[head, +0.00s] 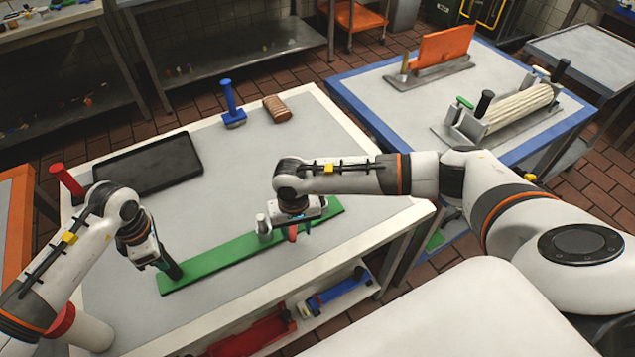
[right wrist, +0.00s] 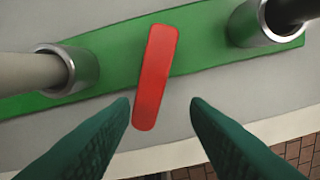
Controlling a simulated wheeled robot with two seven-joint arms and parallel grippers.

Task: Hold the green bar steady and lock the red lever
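The green bar (head: 225,258) lies flat along the front of the table, its left end nearer me. The red lever (right wrist: 156,78) lies across the bar, and its near end reaches past the bar's edge. In the head view only a small part of the lever (head: 292,233) shows below my right gripper (head: 299,229). In the right wrist view that gripper (right wrist: 160,104) is open, with the lever's near end between its fingertips and gaps on both sides. My left gripper (head: 172,268) is at the bar's left end, by a dark upright piece; its grip is unclear.
A grey post (right wrist: 25,73) and a black post (right wrist: 290,12) in metal collars flank the lever. A black tray (head: 150,165), blue-handled tool (head: 233,105) and brown block (head: 277,109) lie farther back. A blue-edged table (head: 370,95) stands right.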

